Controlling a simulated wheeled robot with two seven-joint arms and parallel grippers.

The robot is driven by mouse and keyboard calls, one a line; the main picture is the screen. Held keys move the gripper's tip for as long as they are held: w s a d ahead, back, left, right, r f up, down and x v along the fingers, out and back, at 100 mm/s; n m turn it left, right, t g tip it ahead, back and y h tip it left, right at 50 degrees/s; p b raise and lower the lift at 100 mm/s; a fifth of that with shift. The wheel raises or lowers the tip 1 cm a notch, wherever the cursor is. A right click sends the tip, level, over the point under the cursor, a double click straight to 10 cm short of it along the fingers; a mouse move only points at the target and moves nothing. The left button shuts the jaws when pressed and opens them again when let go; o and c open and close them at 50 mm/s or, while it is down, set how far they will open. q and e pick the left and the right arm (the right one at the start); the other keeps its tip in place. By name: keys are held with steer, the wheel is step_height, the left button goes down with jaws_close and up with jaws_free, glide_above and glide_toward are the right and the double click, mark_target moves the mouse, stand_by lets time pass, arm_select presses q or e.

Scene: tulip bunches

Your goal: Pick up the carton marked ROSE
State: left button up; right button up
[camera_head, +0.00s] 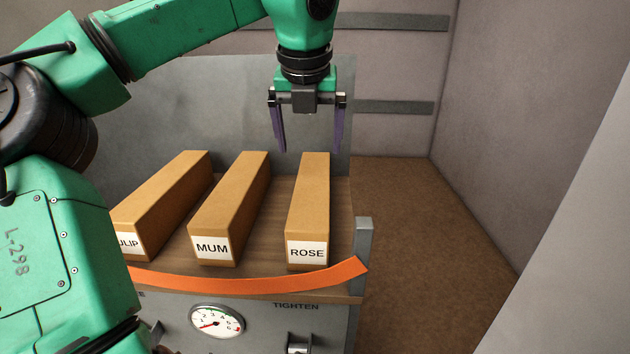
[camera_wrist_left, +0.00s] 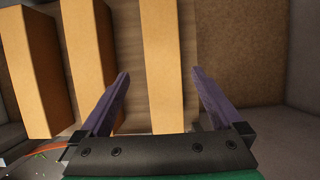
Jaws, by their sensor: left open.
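The ROSE carton (camera_head: 309,200) is a long tan box lying on the wooden shelf, the rightmost of three, with its white label facing me. My left gripper (camera_head: 309,148) is open and empty, with purple fingers pointing down over the far end of the ROSE carton. In the left wrist view, the ROSE carton (camera_wrist_left: 162,60) runs between the two spread fingers of my left gripper (camera_wrist_left: 160,78). No contact shows. My right gripper is not in view.
The MUM carton (camera_head: 230,205) and a carton with a partly hidden label ending in ULIP (camera_head: 165,200) lie to the left. An orange strap (camera_head: 250,283) crosses the shelf front. A grey post (camera_head: 363,250) stands at the right corner. Brown floor (camera_head: 425,210) is clear at right.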

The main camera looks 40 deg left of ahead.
mark_target(313, 181)
arm_select(q)
step_height(313, 181, down, 6)
steer(key=p, duration=0.2)
steer(key=shift+w+a+r+p, duration=0.1)
steer(key=shift+w+r+p, duration=0.05)
steer(key=shift+p, duration=0.2)
steer(key=p+x, duration=0.1)
steer(key=x, duration=0.1)
steer(key=p+x, duration=0.2)
steer(key=x, duration=0.1)
steer(key=w+p+x, duration=0.1)
steer(key=x, duration=0.1)
steer(key=shift+a, duration=0.15)
steer(key=shift+f, duration=0.3)
steer(key=shift+c, duration=0.6)
jaws_close()
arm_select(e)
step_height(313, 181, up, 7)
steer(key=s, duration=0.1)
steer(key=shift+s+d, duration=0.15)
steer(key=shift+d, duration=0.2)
